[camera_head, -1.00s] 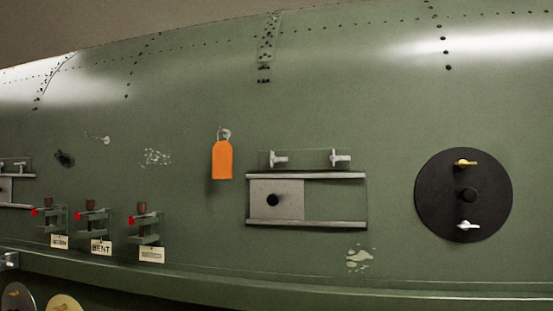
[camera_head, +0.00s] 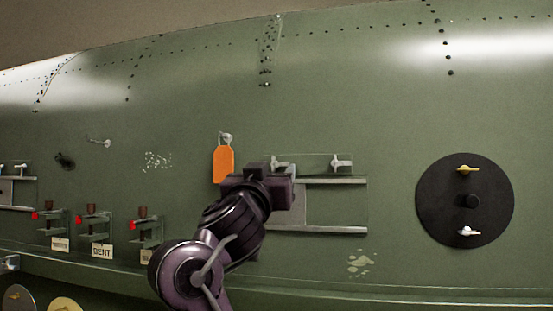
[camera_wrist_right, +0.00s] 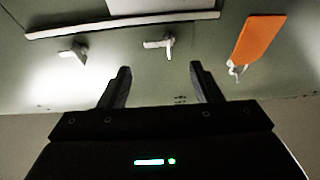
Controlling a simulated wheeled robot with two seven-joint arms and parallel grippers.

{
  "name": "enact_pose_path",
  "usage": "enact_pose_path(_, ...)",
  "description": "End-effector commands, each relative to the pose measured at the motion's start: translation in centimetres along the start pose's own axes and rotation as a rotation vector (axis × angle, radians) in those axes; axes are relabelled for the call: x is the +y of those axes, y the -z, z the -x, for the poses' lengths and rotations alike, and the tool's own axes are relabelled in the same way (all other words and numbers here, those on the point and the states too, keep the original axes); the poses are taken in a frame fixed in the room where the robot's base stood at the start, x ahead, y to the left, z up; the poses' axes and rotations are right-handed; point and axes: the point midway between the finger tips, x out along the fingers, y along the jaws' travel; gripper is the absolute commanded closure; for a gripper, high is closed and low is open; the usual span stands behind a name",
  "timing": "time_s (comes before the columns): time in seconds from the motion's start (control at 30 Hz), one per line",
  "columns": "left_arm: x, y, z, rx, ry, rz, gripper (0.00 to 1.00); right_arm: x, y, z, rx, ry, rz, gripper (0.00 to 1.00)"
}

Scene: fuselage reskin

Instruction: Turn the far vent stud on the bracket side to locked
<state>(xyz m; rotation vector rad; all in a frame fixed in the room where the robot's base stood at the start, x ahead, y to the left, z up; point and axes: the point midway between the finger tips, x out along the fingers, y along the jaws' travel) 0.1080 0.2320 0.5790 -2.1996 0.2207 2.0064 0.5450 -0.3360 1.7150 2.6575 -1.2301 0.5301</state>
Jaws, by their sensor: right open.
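A vent panel with two pale rails (camera_head: 335,230) is on the green wall, with two wing-shaped studs above it. The left stud (camera_head: 280,162), on the side of the clamp brackets, shows just above my right gripper (camera_head: 262,183). The right stud (camera_head: 341,162) is clear of it. In the right wrist view, which is turned upside down, my right gripper (camera_wrist_right: 160,70) is open and empty. The left stud (camera_wrist_right: 160,43) lies ahead between its fingers, apart from them; the right stud (camera_wrist_right: 73,52) is off to the left. My left gripper is out of view.
An orange tag (camera_head: 223,164) hangs just left of the gripper. Several small clamp brackets (camera_head: 97,222) with labels stand lower left. Another vent panel (camera_head: 15,190) is partly visible at the left edge. A black disc (camera_head: 440,200) with two studs is at right.

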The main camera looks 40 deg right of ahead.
Motion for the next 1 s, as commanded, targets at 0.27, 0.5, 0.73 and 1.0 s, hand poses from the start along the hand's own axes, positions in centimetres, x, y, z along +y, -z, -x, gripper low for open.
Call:
enact_pose_path(0.27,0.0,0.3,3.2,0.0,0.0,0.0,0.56,0.0,0.3,-4.5,-0.002,0.0,0.004,0.42)
enact_pose_path(0.5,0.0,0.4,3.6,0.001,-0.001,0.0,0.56,-0.1,0.0,-5.6,-0.001,0.003,0.0,0.42)
enact_pose_path(0.73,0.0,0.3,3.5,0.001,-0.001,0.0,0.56,-0.1,0.0,-5.6,-0.001,0.003,-0.001,0.47)
enact_pose_path(1.0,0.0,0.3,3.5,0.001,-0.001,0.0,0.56,-0.1,0.0,-5.5,-0.001,0.003,-0.001,0.82)
